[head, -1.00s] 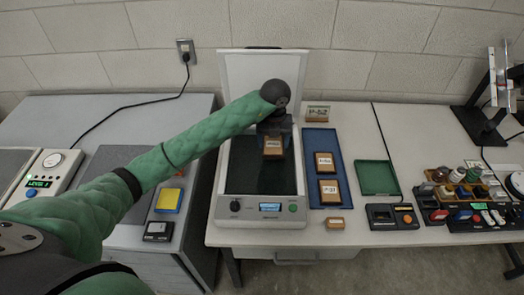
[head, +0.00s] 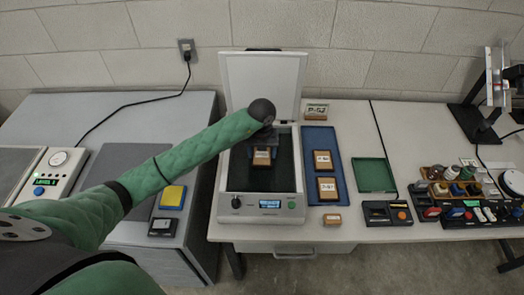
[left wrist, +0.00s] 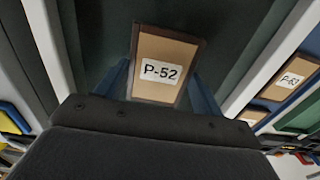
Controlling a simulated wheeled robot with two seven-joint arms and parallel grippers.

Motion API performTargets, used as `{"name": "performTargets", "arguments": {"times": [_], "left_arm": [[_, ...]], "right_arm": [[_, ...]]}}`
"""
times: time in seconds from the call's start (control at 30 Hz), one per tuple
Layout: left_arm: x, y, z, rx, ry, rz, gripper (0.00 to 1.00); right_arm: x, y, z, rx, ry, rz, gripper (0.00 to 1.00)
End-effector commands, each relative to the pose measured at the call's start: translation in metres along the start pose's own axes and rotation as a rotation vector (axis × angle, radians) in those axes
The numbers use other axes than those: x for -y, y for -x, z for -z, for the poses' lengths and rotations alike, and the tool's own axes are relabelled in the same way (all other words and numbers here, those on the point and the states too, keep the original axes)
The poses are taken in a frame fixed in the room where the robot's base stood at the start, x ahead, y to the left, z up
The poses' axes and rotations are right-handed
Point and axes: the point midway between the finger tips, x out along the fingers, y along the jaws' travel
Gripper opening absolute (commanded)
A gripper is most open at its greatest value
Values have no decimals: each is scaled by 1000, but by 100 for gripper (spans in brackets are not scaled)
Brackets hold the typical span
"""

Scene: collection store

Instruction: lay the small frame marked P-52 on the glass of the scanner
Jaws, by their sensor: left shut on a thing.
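The small frame marked P-52 (head: 262,158) is brown-edged with a white label, clearly read in the left wrist view (left wrist: 163,92). My left gripper (head: 263,149) is shut on it, with a blue finger on each side in the left wrist view. It holds the frame over the dark glass (head: 279,176) of the scanner (head: 220,207), towards the back half. I cannot tell whether the frame touches the glass. The scanner's lid (head: 262,80) stands open behind. My right gripper is not in view.
A blue tray (head: 316,134) right of the scanner holds two similar frames (head: 323,160). A sign reading P-52 (head: 316,111) stands behind it. A small labelled block (head: 332,220) lies in front. A green tray (head: 373,175) is further right. The front glass is clear.

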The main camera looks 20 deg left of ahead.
Motion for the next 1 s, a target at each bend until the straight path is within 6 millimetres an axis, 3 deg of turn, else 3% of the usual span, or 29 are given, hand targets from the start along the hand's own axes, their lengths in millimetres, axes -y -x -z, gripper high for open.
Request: {"name": "performTargets", "arguments": {"times": [0.3,0.33,0.43,1.0], "left_arm": [[0,-2,0,1,0,0,44],[0,-2,0,0,0,0,71],[0,-2,0,0,0,0,89],[1,9,-1,3,0,2,89]], "right_arm": [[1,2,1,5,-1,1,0],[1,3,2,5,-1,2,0],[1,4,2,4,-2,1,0],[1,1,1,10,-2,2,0]]}}
